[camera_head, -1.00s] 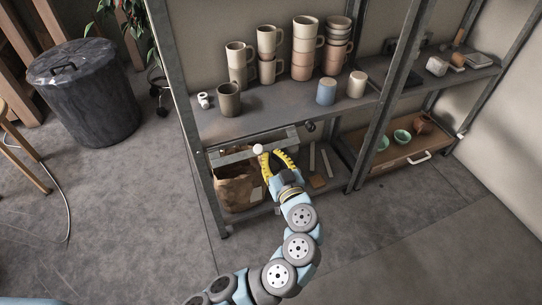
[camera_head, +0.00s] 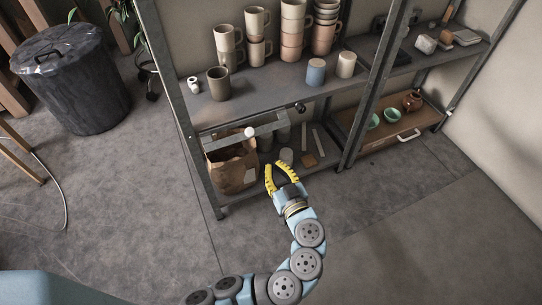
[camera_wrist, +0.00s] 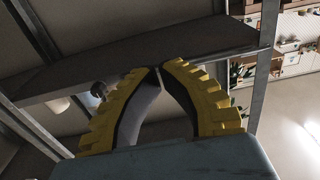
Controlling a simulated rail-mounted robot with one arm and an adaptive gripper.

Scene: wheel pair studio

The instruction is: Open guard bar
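The guard bar (camera_head: 228,139) is a grey metal bar with a white round knob (camera_head: 250,132). It lies across the front of the lower left shelf bay, under the upper board and above a brown paper bag. My gripper (camera_head: 274,165), with yellow ribbed fingers, is in front of the bay, below and right of the knob. It is apart from the bar and empty. Its fingers stand apart at the base, with a smaller gap at the tips. In the wrist view the fingers (camera_wrist: 160,68) point toward the shelf underside; I cannot make out the knob there.
The paper bag (camera_head: 231,167) and several small items stand on the lower shelf. Mugs and cups crowd the upper shelf (camera_head: 265,93). A metal post (camera_head: 372,100) stands right of the bay, with a tray (camera_head: 398,128) of bowls beyond. The floor in front is clear.

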